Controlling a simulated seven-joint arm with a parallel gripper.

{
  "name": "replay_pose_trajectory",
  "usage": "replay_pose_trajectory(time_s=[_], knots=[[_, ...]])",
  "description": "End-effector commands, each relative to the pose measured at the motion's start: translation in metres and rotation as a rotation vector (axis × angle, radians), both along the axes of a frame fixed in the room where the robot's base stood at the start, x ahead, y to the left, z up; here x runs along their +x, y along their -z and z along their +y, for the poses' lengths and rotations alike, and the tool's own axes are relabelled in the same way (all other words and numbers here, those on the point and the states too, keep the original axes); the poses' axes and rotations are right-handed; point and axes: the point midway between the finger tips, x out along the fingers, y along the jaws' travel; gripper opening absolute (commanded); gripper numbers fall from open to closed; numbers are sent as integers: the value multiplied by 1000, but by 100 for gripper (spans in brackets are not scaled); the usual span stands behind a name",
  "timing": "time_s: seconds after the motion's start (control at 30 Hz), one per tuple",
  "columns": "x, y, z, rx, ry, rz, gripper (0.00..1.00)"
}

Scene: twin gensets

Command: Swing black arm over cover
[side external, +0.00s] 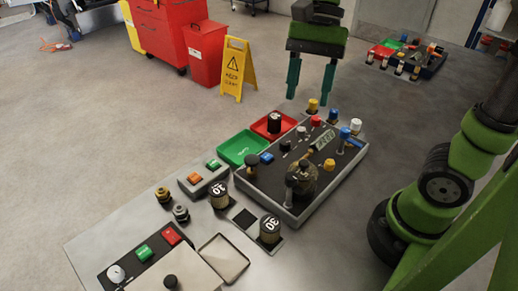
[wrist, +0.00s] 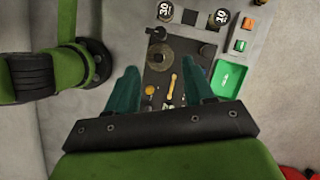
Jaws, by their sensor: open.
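My gripper (side external: 308,88) is open and empty, its two teal fingers pointing down above the far side of the dark control panel (side external: 262,188). In the wrist view my gripper (wrist: 163,80) frames part of the same panel. A round bronze-brown cover (side external: 303,186) sits at the panel's near end, with a dark knob above it. It also shows in the wrist view as a disc (wrist: 160,55). A small black piece (wrist: 157,34) lies at the disc's edge; it may be the black arm, but its shape is unclear. The gripper is apart from both.
A brass-coloured handle (wrist: 172,88) lies beyond the cover. Several coloured knobs stand on the panel. Green (side external: 243,148) and red (side external: 273,125) trays adjoin it. A yellow floor sign (side external: 238,70) stands behind.

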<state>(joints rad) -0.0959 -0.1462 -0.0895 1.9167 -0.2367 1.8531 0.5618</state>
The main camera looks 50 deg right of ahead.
Motion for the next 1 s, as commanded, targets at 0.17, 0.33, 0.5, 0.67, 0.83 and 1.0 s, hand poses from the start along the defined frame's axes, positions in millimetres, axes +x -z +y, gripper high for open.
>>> replay_pose_trajectory(time_s=[0.17,0.33,0.5,0.67,0.83,1.0], knots=[[-6,28,11,0,-6,3,53],[-11,63,24,0,-7,3,53],[-17,98,37,-1,-6,3,53],[-21,125,48,-1,-5,1,53],[-23,143,55,0,-7,-2,53],[-24,149,57,0,-5,-5,53]])
